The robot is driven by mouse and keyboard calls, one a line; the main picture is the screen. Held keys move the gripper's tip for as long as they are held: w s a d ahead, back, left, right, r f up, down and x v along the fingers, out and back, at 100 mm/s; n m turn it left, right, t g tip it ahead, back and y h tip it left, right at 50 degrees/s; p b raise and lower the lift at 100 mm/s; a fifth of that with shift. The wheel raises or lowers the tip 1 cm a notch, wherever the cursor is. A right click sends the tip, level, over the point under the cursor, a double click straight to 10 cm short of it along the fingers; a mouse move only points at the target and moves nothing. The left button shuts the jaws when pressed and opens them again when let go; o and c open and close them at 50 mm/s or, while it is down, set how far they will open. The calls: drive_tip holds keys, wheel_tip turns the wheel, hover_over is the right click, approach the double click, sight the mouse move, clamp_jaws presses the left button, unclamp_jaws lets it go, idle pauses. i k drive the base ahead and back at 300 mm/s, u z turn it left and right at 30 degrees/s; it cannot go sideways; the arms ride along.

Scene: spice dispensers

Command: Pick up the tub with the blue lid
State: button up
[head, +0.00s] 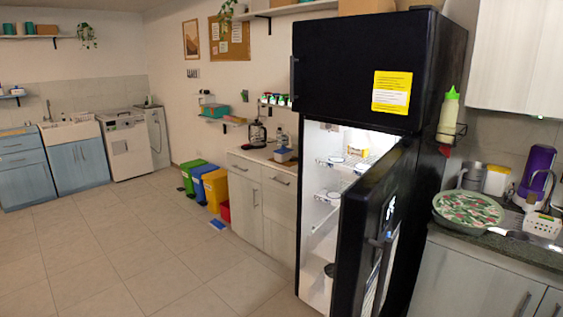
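A small tub with a blue lid (284,155) stands on the counter just left of the black fridge. It is small in the head view, and its lower part looks pale. A clear bottle-like thing (282,139) stands right behind it. My gripper does not show in the head view.
The black fridge (362,65) has its lower door (372,215) swung open toward the floor in front. Light-coloured containers sit on its lit shelves (345,165). A dark-framed jar or lantern (257,133) stands on the counter (262,155). Coloured bins (213,188) stand left. The tiled floor (130,240) is clear.

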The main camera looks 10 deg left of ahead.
sight(285, 157)
drive_tip(key=z, duration=0.05)
drive_tip(key=k, duration=1.45)
drive_tip(key=u, duration=0.9)
drive_tip(key=i, duration=2.9)
drive_tip(key=u, duration=0.05)
